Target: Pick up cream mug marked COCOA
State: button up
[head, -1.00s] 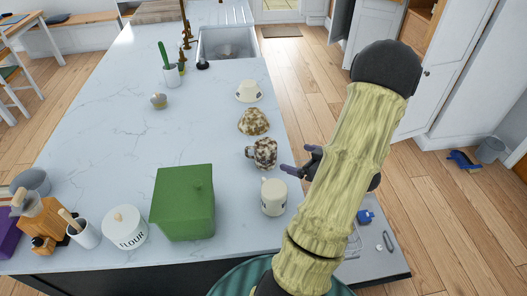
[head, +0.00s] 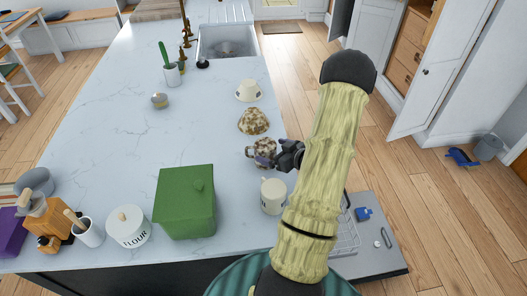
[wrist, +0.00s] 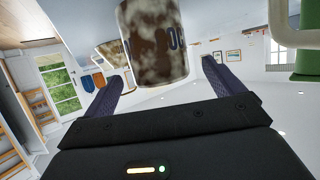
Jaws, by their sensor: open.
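A plain cream mug (head: 273,196) stands upright near the counter's right edge, beside my arm. Its small dark marking is too small to read. A brown-and-cream mottled mug (head: 263,145) stands just beyond it. My gripper (head: 270,157) is at the mottled mug, its fingers partly covering it. In the wrist view the mottled mug (wrist: 155,45) shows between and beyond the two open fingers of my gripper (wrist: 161,72), with a gap on each side. It bears dark blue letters, only partly legible.
A green box (head: 185,205) and a flour jar (head: 127,227) stand left of the cream mug. A mottled bowl (head: 254,121) and a white cup-like item (head: 248,90) stand beyond the mugs. The counter's middle (head: 120,140) is mostly clear.

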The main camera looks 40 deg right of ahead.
aim_at(269, 146)
jog(key=shift+w+a+p, duration=0.1)
jog(key=shift+w+p, duration=0.35)
jog(key=shift+w, duration=0.15)
jog(key=p+x, duration=0.1)
jog(key=x, duration=0.3)
jog(key=shift+f, duration=0.15)
jog(key=shift+w, duration=0.1)
jog(key=c, duration=1.2)
jog(key=shift+r, duration=0.55)
notch_tip(269, 146, up, 9)
jog(key=shift+b, duration=0.7)
